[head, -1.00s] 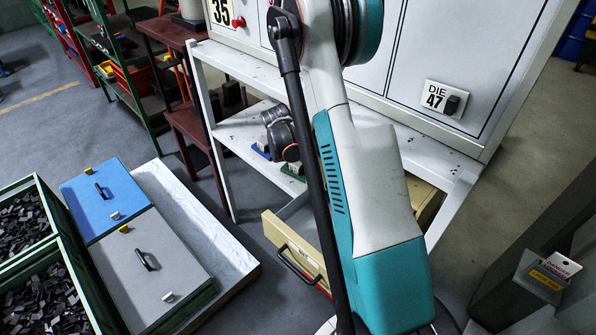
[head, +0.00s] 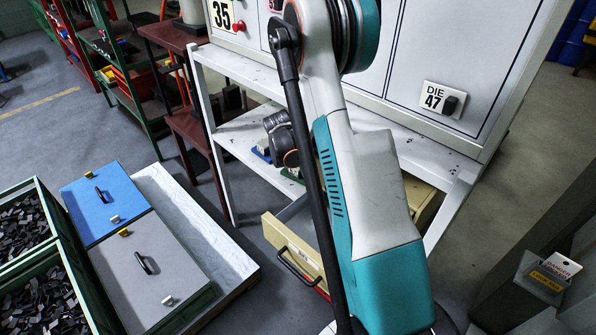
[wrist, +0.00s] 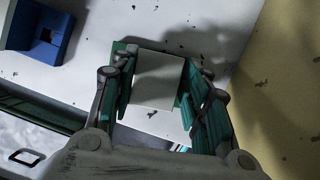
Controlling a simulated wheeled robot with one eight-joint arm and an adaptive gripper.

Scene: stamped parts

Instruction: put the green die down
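The green die (wrist: 158,80), a block with a pale flat top and green along its side, is between the two fingers of my gripper (wrist: 160,68) in the wrist view. Both pads lie against its sides, so my gripper looks shut on it. The die is low over or on a pale, speckled surface; I cannot tell whether its underside touches. In the head view my gripper (head: 281,138) is at the white shelf under the cabinet, with a bit of the green die (head: 293,174) showing below it.
A blue die (wrist: 42,28) sits to the left in the wrist view. A beige wall (wrist: 285,100) rises on the right. Bins of dark parts (head: 45,300) are at the left.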

